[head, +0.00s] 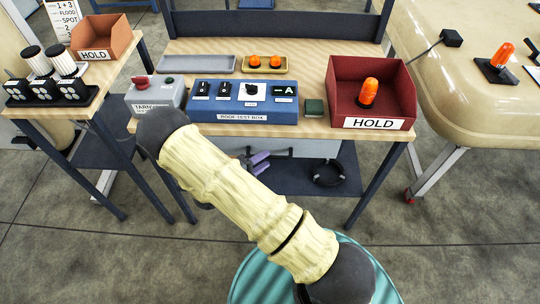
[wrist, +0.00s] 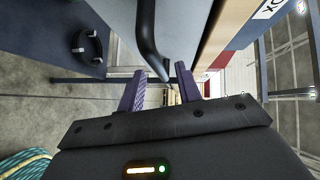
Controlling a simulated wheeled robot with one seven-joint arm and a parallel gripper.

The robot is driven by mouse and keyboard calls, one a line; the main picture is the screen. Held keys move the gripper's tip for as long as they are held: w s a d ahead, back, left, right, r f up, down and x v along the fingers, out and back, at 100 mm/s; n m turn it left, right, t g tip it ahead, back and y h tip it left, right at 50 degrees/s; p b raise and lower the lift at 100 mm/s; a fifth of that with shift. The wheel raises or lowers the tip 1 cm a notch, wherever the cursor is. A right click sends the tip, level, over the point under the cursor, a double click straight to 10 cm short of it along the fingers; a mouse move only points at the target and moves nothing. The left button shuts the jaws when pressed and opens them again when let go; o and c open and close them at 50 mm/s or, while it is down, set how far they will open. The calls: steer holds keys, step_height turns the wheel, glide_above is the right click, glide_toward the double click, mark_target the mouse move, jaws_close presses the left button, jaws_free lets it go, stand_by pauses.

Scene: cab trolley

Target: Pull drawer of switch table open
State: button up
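The switch table (head: 312,62) has a wooden top. Under its front edge is the pale grey drawer front (head: 312,149), partly covered by my arm in the head view. In the wrist view the drawer front (wrist: 182,28) fills the upper middle, with a dark bar handle (wrist: 150,45) on it. My gripper (wrist: 160,76) is open, its purple fingers on either side of the handle's near end in the picture. I cannot tell whether they touch it. In the head view my gripper (head: 258,160) shows below the table edge. The drawer looks shut.
A lower shelf (head: 285,178) bears a black ring (head: 328,173). Floor in front is clear.

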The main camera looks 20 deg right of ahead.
mark_target(270, 156)
steer(key=shift+x, duration=1.8)
steer(key=shift+c, duration=0.2)
jaws_close()
steer(key=shift+s+a, duration=0.1)
